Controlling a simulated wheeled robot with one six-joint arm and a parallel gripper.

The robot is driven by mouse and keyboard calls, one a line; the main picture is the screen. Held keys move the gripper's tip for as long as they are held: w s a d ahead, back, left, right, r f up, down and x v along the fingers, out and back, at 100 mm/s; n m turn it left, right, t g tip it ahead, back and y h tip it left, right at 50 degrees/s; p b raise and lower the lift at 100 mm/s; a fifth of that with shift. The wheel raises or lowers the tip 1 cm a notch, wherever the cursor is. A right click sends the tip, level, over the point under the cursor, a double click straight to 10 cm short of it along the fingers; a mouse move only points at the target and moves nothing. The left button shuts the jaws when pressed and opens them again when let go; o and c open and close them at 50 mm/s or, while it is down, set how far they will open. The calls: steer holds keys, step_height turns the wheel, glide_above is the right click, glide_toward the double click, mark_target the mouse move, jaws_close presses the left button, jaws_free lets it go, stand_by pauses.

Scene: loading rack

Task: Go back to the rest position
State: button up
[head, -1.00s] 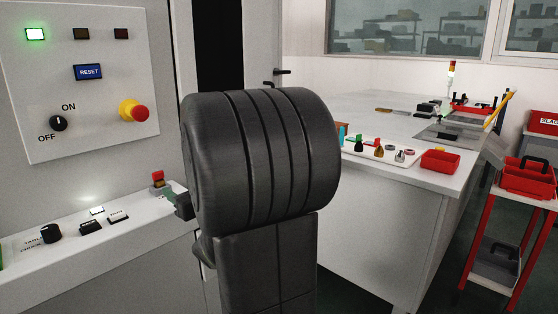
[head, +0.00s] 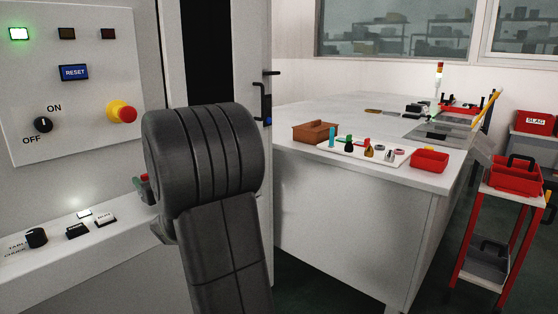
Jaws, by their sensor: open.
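My own dark arm fills the middle of the head view, its thick ribbed joint in front of the machine's edge. The machine's control panel (head: 92,125) is at the left, with a lit green lamp (head: 19,34), a blue RESET button (head: 74,72), an ON/OFF knob (head: 43,124) and a red-and-yellow emergency button (head: 126,114).
A ledge (head: 60,263) with a knob and push buttons runs below the panel. A large grey bench (head: 355,225) stands to the right, bearing a brown box (head: 315,132), a white tray (head: 405,156) and a red bin (head: 429,161). A red cart (head: 463,236) stands beyond it.

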steer(key=shift+d, duration=0.1)
steer(key=p+v, duration=0.1)
steer(key=v, duration=1.2)
steer(key=b+x, duration=0.1)
steer(key=x, duration=1.2)
steer(key=shift+a+f, duration=0.15)
steer(key=shift+a, duration=0.1)
steer(key=shift+d+r, duration=0.1)
steer(key=shift+r, duration=0.15)
steer(key=shift+m+t+h, duration=0.4)
steer(key=shift+m+t, duration=0.1)
steer(key=shift+s, duration=0.1)
